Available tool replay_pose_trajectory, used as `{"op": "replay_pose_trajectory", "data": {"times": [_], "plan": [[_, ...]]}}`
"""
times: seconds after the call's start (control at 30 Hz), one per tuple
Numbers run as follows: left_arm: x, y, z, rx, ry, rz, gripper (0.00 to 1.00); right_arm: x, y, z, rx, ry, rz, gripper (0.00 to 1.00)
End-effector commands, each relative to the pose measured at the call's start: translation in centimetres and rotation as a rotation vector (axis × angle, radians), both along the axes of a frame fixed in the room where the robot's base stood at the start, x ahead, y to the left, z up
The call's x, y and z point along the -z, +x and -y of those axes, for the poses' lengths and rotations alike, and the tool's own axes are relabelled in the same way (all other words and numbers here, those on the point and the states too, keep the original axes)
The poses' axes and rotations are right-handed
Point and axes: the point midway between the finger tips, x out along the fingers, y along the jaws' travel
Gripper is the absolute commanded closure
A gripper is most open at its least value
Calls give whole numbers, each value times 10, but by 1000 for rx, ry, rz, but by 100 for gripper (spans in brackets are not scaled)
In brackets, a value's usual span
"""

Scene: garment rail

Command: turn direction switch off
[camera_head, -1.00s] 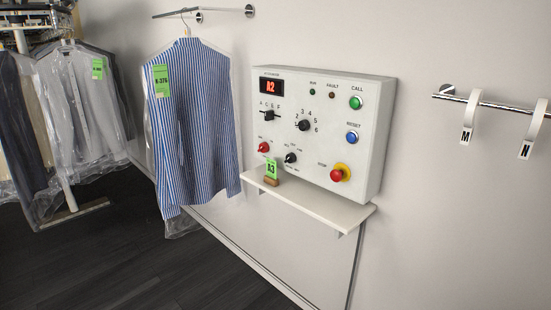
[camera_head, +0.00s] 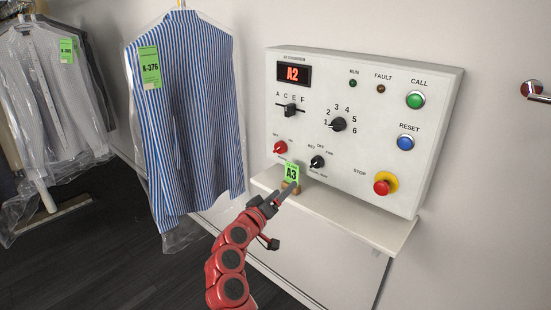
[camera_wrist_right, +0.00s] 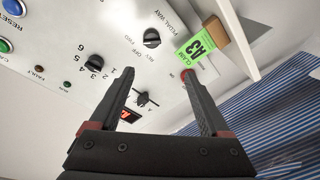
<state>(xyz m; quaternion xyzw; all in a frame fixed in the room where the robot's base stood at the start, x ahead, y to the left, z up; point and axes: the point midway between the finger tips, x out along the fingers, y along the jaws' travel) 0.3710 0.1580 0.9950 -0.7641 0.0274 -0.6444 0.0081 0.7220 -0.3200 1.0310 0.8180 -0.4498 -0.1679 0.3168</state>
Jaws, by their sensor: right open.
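The direction switch (camera_head: 317,162) is a small black knob low on the white control panel, with REV, OFF and FWD lettered around it. Which mark it points to is too small to tell. It also shows in the right wrist view (camera_wrist_right: 152,38), beyond the fingertips. My right gripper (camera_head: 279,196) is below and left of it, apart from it, in front of the small shelf. In the right wrist view, its two black fingers (camera_wrist_right: 158,75) are spread with nothing held between them. My left gripper is not in view.
A green A3 tag (camera_head: 291,173) in a wooden holder stands on the shelf (camera_head: 350,215), close to my right gripper. A red knob (camera_head: 280,147) is left of the switch; a red stop button (camera_head: 382,187) is right. A bagged striped shirt (camera_head: 190,110) hangs at left.

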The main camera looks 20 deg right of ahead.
Motion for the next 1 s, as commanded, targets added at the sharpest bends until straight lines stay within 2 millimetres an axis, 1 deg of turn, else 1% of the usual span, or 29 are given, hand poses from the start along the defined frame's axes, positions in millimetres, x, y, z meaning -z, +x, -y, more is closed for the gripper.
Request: {"op": "replay_pose_trajectory", "data": {"times": [0.03, 0.1, 0.23, 0.37, 0.7, 0.87, 1.0], "plan": [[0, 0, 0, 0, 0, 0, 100, -5, -7, 5, 36, 10, 6, 19], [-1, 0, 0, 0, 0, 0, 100, -8, -13, 11, 72, 19, 10, 19], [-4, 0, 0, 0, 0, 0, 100, -10, -10, 23, 86, 21, 9, 19], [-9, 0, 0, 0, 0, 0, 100, -11, 2, 44, 84, 18, 8, 19], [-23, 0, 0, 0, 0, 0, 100, -11, 41, 115, 79, 17, 8, 19], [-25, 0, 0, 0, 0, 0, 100, -9, 55, 139, 78, 20, 7, 19], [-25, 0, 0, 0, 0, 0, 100, -9, 63, 152, 76, 18, 9, 19]]}}
